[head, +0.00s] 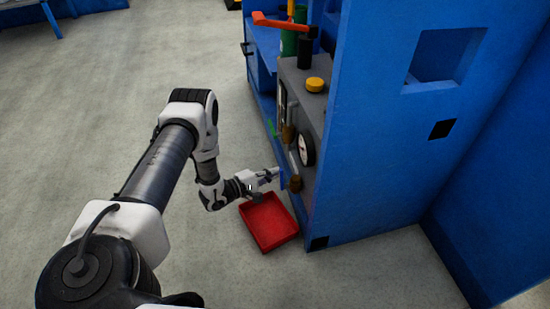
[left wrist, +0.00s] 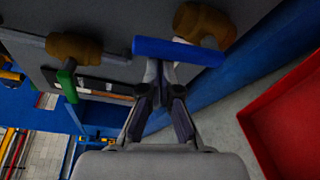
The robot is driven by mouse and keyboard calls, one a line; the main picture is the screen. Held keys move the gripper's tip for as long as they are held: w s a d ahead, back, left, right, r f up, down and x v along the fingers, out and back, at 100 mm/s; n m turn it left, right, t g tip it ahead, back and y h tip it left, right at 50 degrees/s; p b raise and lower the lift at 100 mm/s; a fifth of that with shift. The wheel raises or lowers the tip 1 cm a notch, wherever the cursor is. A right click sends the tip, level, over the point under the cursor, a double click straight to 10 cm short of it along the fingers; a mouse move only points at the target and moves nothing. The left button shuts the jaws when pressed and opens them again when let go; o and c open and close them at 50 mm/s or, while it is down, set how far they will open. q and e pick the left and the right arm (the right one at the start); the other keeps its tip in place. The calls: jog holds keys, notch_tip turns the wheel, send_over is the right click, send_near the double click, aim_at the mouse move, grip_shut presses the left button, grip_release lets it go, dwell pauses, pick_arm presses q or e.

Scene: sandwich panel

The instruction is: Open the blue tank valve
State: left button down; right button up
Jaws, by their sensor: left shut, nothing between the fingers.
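The blue valve handle (head: 281,179) is a flat bar beside a brown fitting, low on the side of the grey panel. In the left wrist view the blue handle (left wrist: 178,51) lies nearly level, across the picture just beyond my fingertips, in front of a rounded brown fitting (left wrist: 204,24). My left gripper (head: 275,173) is shut and empty, its tips right at the handle. In the left wrist view the gripper (left wrist: 160,73) has its tips at the bar's lower edge. I cannot tell whether they touch it. My right gripper is not in view.
A green handle (left wrist: 67,81) hangs from another brown fitting (left wrist: 74,47) on the panel. A red tray (head: 268,222) lies on the floor below my left gripper. A gauge (head: 307,150) and the blue cabinet wall (head: 385,150) stand to the right. Open floor lies left.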

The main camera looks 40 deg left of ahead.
pick_arm(q)
jog(key=s+a+p, duration=0.1)
jog(key=s+a, duration=0.5)
jog(key=s, duration=0.1)
jog(key=shift+a, duration=0.2)
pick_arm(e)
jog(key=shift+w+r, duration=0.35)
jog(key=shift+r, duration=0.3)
pick_arm(q)
jog(key=shift+f, duration=0.1)
